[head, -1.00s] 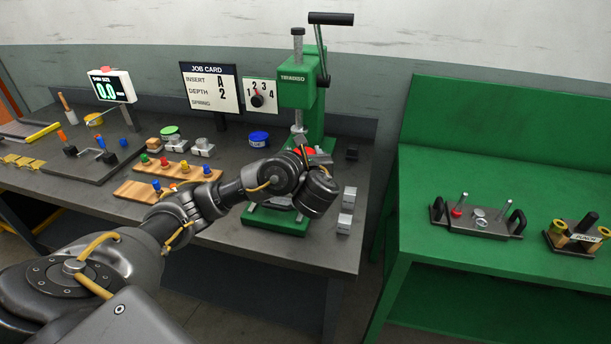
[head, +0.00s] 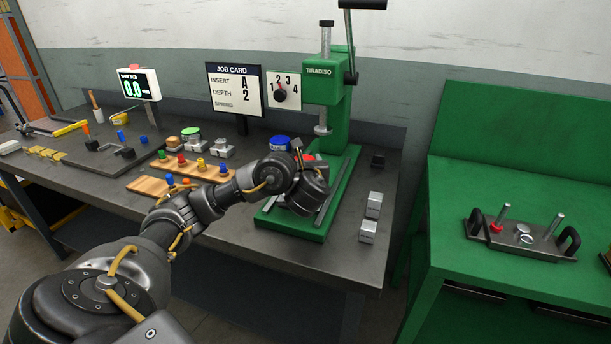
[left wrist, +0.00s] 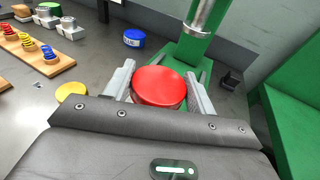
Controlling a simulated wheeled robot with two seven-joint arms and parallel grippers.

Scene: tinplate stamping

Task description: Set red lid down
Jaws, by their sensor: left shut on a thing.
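The red lid (left wrist: 160,85) is round and sits between the two fingers of my left gripper (left wrist: 160,92) in the left wrist view. The fingers are shut on its sides. In the head view only a small part of the red lid (head: 308,157) shows, behind the wrist of my left gripper (head: 304,164). The gripper is in front of the green press (head: 325,91) and over its base. I cannot tell whether the lid touches anything below. My right gripper is not in view.
A blue lid (head: 280,143) lies beside the press. A yellow lid (left wrist: 71,92) shows left of the gripper in the wrist view. A green-topped container (head: 191,132) and wooden spring boards (head: 150,185) stand left. Metal blocks (head: 368,232) lie right of the press.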

